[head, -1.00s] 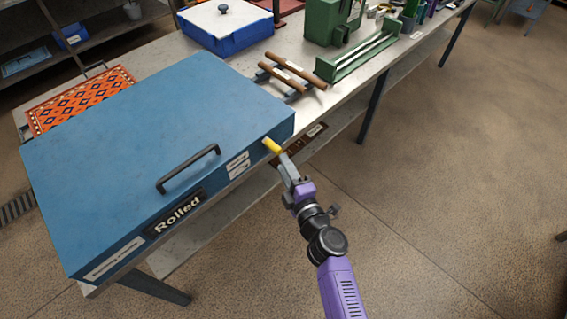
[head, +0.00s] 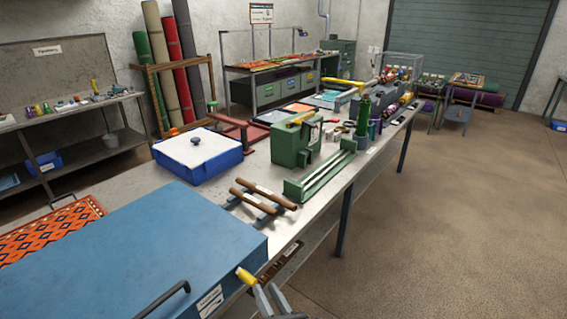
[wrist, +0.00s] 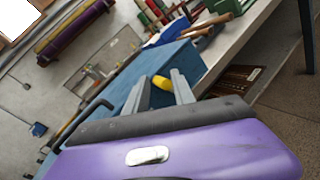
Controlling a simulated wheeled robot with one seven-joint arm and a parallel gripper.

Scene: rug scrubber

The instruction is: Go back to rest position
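My gripper (head: 268,300) is at the bottom edge of the head view, beside the near right corner of a large blue box (head: 140,250). In the wrist view its two grey fingers (wrist: 160,92) are apart. A small yellow piece (head: 246,276) sits at the box's corner, just ahead of the fingertips. In the wrist view the yellow piece (wrist: 163,82) shows between the fingers, with no clear contact. Most of my arm is out of the head view.
The box stands on a long workbench (head: 318,215) with brown rollers (head: 265,195), a green machine (head: 296,145) and a blue-white box (head: 198,155). An orange patterned rug (head: 45,235) lies behind the blue box. Floor (head: 450,210) to the right is open.

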